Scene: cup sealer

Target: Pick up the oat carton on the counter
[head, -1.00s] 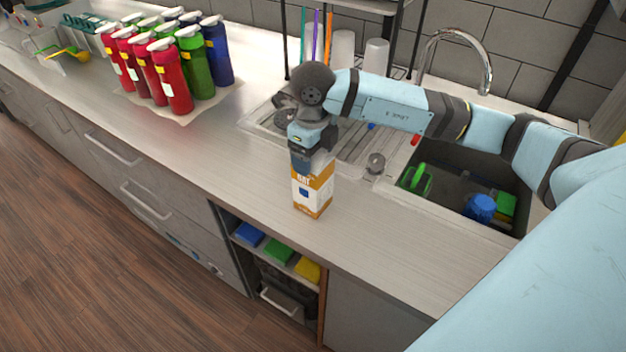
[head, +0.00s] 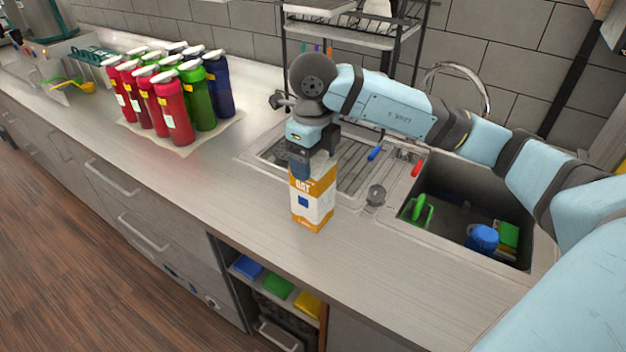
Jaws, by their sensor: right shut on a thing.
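The oat carton (head: 312,203), orange and white with "OAT" on its front, is upright over the counter (head: 250,190), left of the sink. My right gripper (head: 312,170) comes down on it from above and is shut on its top part, which the gripper partly hides. The carton's base appears slightly above the counter, though the gap is hard to judge. My left gripper is not in view.
Red, green and blue bottles (head: 175,112) stand on a mat at the left. The sink (head: 455,190) holds green and blue items. A dish rack (head: 350,35) stands behind my arm. Blue, green and yellow items (head: 278,285) sit on an open shelf below.

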